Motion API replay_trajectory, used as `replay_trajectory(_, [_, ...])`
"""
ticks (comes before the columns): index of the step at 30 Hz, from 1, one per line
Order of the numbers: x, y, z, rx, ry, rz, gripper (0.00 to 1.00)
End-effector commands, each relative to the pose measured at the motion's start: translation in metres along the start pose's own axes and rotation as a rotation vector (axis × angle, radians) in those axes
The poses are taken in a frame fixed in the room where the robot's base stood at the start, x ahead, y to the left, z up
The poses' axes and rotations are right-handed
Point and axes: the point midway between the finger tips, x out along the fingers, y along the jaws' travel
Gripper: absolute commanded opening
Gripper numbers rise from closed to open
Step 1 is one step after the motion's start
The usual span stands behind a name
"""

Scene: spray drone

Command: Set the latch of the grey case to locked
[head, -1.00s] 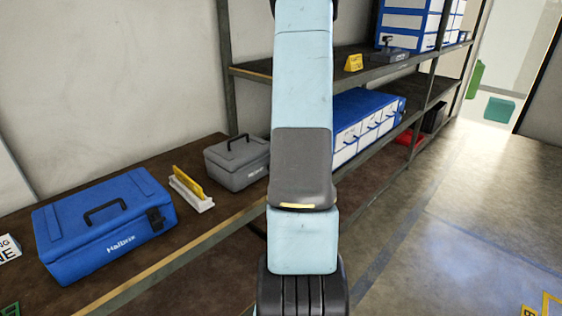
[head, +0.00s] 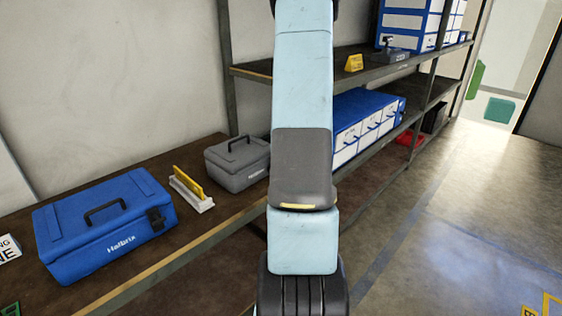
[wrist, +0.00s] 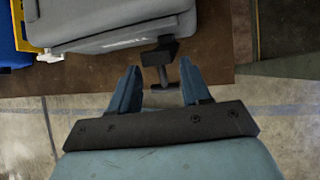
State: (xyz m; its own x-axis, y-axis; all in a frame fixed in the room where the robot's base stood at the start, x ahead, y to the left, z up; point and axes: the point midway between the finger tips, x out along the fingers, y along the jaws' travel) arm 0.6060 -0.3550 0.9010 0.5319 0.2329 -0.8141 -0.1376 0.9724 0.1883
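The grey case (head: 236,167) stands on the brown bench in the head view, just left of my arm, with its lid down and handle on top. Its latch is not visible there. In the wrist view the grey case (wrist: 110,28) fills the top. Its dark latch (wrist: 158,54) sticks out from the front side, ending in a T-shaped lever. My gripper (wrist: 160,76) is open, its two blue fingers on either side of the lever. A gap shows on both sides, and nothing is held. My gripper is out of sight in the head view.
A blue case (head: 104,225) stands on the bench at left. A white holder with a yellow plate (head: 190,188) stands between the cases. A shelf post (head: 227,75) rises behind the grey case. Blue-and-white boxes (head: 365,122) stand on the shelf at right.

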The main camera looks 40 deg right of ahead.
Motion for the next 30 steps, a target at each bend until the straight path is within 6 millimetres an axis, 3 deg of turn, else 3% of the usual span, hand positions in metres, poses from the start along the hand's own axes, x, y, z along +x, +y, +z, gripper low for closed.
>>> replay_trajectory(8, [-0.013,-0.001,0.001,-0.002,-0.001,-0.003,0.47])
replay_trajectory(21, [-0.095,-0.001,0.0,-0.002,-0.001,-0.003,0.47])
replay_trajectory(30, [-0.132,-0.001,0.0,0.0,0.0,-0.001,0.47])
